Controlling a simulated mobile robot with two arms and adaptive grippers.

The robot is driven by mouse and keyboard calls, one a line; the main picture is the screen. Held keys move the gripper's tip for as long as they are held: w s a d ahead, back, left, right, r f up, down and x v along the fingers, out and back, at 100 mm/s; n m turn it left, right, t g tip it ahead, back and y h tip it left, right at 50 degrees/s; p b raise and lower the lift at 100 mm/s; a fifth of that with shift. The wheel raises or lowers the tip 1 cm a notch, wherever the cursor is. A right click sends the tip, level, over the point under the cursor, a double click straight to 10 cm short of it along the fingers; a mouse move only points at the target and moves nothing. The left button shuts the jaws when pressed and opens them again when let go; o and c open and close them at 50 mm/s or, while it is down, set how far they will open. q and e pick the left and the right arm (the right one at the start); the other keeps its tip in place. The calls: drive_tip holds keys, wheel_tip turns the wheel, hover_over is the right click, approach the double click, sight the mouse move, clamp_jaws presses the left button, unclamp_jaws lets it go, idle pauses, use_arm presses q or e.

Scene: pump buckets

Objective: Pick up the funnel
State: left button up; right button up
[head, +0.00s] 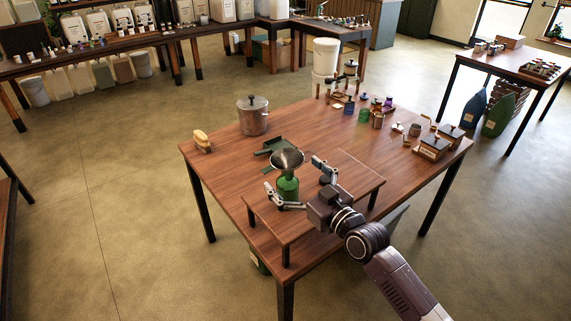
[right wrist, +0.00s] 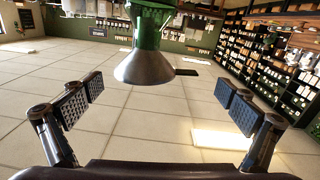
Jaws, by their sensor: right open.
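The funnel (head: 287,160) is a dark metal cone, wide end up, on top of a green bottle (head: 288,188). The bottle stands at the low wooden riser on the table. My right gripper (head: 296,178) is open, with one finger on each side of the bottle and funnel. There the funnel (right wrist: 145,68) and green bottle (right wrist: 149,28) show beyond and between the spread fingers (right wrist: 163,94), apart from both. My left gripper is not in view.
A lidded steel pot (head: 252,115), a yellow brush-like item (head: 202,141) and a green dustpan-like item (head: 280,150) are on the table (head: 225,160). Several small jars stand at the back, and wooden boxes (head: 434,146) at the right. The table's left front is clear.

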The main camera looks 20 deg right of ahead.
sight(274, 155)
drive_tip(key=x, duration=0.1)
drive_tip(key=p+x, duration=0.1)
drive_tip(key=x, duration=0.2)
drive_tip(key=shift+w+d+r+p, duration=0.1)
drive_tip(key=shift+w+d+p, duration=0.1)
drive_tip(key=shift+p, duration=0.15)
drive_tip(key=shift+w+a, duration=0.25)
drive_tip(key=shift+w, duration=0.3)
drive_tip(key=shift+c, duration=0.3)
drive_tip(key=c, duration=0.9)
